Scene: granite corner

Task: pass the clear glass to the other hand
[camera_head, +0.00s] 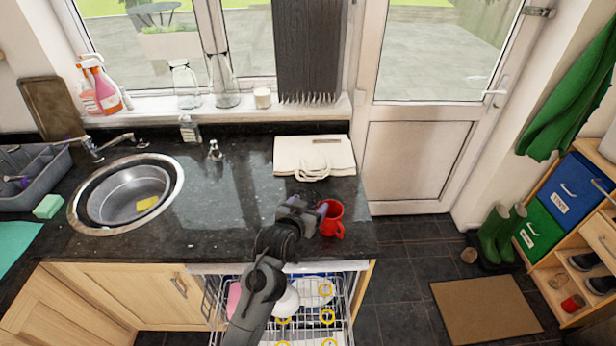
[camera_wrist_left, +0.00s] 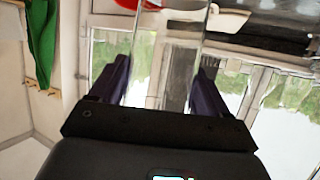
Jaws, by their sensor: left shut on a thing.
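My left gripper (camera_head: 318,212) is above the right end of the dark counter, close to a red mug (camera_head: 333,222). In the left wrist view, the purple-tipped fingers of this gripper (camera_wrist_left: 158,80) are shut on the clear glass (camera_wrist_left: 172,60), one finger on each side. Its outline is see-through, with the window showing behind it. In the head view I cannot make out the glass apart from the gripper and the mug. Part of the red mug also shows at the top of the wrist view (camera_wrist_left: 225,20). My right gripper is not in view.
An open dishwasher rack (camera_head: 335,290) with dishes is below the counter edge. A folded cream bag (camera_head: 315,155) lies behind the gripper. A round sink (camera_head: 125,195) is at left. Clear glass vessels (camera_head: 222,85) stand on the windowsill. The counter's middle is mostly clear.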

